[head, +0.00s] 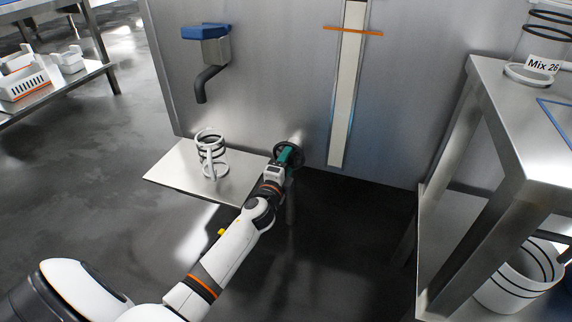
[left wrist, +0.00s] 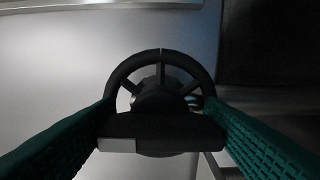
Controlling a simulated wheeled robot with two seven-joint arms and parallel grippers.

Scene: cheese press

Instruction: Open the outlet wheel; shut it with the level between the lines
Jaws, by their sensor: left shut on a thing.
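The outlet wheel (head: 297,150) is a dark round handwheel low on the front of the steel tank (head: 270,60). It also fills the middle of the left wrist view (left wrist: 160,62), its rim and spokes showing. My left gripper (head: 285,158) has its teal fingers on the wheel, one at each side of it in the left wrist view (left wrist: 160,112). The tall level gauge (head: 345,90) is a pale strip on the tank. One orange line (head: 352,31) crosses it near the top of the picture; I see no second line. I cannot make out the level. My right gripper is out of view.
A spout with a blue top (head: 205,32) hangs over a steel shelf (head: 175,175) bearing a white ringed holder (head: 211,155). A steel table (head: 520,140) stands at right with a jar labelled Mix 26 (head: 543,64). A white bucket (head: 515,280) sits below it.

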